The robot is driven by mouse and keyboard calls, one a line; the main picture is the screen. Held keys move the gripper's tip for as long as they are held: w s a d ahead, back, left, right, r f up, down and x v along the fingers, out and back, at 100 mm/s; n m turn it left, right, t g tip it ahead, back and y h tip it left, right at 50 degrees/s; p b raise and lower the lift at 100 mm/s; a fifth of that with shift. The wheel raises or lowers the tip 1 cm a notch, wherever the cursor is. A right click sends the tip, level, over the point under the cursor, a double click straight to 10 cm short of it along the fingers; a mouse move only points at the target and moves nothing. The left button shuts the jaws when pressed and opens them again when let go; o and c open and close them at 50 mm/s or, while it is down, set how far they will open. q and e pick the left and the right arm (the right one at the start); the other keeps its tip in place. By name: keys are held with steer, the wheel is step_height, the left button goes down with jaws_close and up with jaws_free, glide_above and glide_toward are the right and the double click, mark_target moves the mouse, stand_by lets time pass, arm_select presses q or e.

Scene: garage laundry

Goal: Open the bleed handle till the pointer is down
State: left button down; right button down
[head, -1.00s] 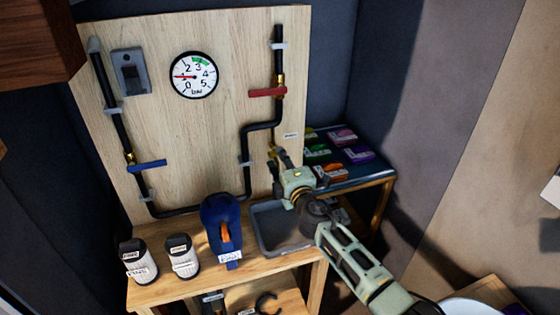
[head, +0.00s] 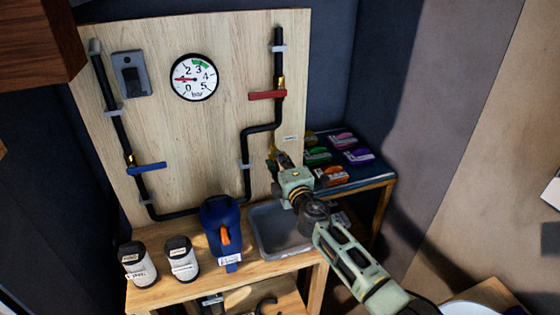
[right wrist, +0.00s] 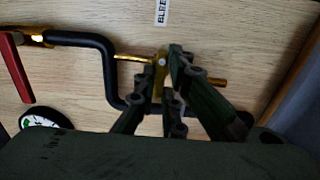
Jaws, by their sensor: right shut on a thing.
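The bleed handle (right wrist: 159,76) is a small brass-coloured lever on a thin brass stem, under a label that reads as "BLEED" (right wrist: 162,12) in the right wrist view. My right gripper (right wrist: 170,80) is shut on this handle, its dark fingers on either side. In the head view my right gripper (head: 280,160) is at the board's lower right, and hides most of the handle. The round white gauge (head: 194,77) has a red pointer directed left, near the 1 mark. My left gripper is not in view.
A red lever (head: 267,95) and a blue lever (head: 147,168) sit on the black pipes. Below stand a grey tray (head: 266,241), a blue device (head: 219,218) and two white canisters. A shelf (head: 365,176) with several coloured packs lies right of the gripper.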

steer(key=shift+n, duration=0.7)
steer(key=c, duration=1.8)
jaws_free()
steer(key=shift+c, duration=0.2)
steer(key=v, duration=1.2)
